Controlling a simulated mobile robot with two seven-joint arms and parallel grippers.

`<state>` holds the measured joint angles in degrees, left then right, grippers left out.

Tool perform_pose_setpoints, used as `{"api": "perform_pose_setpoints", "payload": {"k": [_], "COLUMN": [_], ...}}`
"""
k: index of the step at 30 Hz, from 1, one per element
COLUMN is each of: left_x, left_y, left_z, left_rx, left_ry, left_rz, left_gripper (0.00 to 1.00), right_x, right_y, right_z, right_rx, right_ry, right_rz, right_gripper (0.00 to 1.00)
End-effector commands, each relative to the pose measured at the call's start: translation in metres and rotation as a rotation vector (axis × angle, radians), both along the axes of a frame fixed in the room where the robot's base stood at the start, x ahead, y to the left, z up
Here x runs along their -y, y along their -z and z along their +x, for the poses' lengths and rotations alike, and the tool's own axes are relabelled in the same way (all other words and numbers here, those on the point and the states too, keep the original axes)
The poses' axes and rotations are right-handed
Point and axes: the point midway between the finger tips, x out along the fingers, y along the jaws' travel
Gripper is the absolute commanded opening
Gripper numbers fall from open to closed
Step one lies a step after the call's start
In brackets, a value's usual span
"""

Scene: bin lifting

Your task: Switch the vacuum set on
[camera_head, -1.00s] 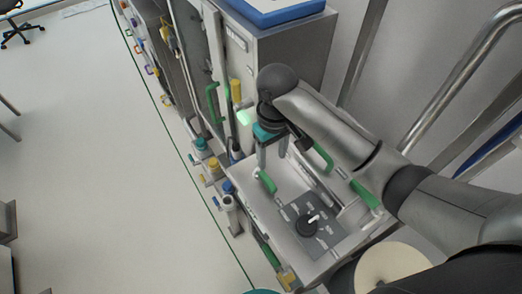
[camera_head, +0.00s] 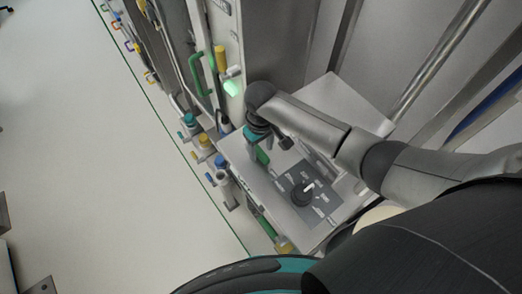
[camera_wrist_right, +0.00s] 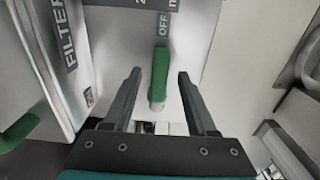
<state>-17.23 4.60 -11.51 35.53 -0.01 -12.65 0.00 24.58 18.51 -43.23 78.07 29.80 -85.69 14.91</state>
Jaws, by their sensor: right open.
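A green lever handle (camera_wrist_right: 159,75) is centred in the right wrist view. Its far end points at a label reading OFF. My right gripper (camera_wrist_right: 160,78) is open, with one finger on each side of the lever and a visible gap to both; it does not grip it. In the head view my right gripper (camera_head: 257,158) is over the left part of a light grey bench unit (camera_head: 239,158), beside the green lever (camera_head: 263,156). A black knob (camera_head: 302,194) with a white pointer sits on a dark labelled panel. My left gripper is not visible.
A panel marked FILTER (camera_wrist_right: 68,45) and another green handle (camera_wrist_right: 18,133) are at the left of the wrist view. A tall grey cabinet with a green handle (camera_head: 197,75) stands behind the bench. The floor (camera_head: 90,150) at left is open.

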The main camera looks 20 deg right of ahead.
Motion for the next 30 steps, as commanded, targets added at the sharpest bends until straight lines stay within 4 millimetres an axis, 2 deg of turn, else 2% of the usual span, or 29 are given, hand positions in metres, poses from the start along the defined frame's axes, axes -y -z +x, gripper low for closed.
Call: {"api": "perform_pose_setpoints", "payload": {"k": [5,14,27,30], "left_x": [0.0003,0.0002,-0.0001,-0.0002], "left_y": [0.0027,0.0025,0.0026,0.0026], "left_z": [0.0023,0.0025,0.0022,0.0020], "left_rx": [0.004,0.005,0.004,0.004], "left_ry": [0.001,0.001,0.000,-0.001], "left_rz": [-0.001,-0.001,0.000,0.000], "left_gripper": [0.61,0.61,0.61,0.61], "right_x": [0.0003,0.0003,0.0004,0.0005], "right_y": [0.0117,0.0125,0.0123,0.0122], "right_z": [0.0002,0.0003,0.0005,0.0005], "right_rx": [0.000,0.001,0.001,0.001], "right_ry": [0.000,-0.001,0.000,0.000], "right_rz": [-0.001,-0.001,-0.001,-0.001], "right_gripper": [0.57,0.57,0.08,0.00]}}
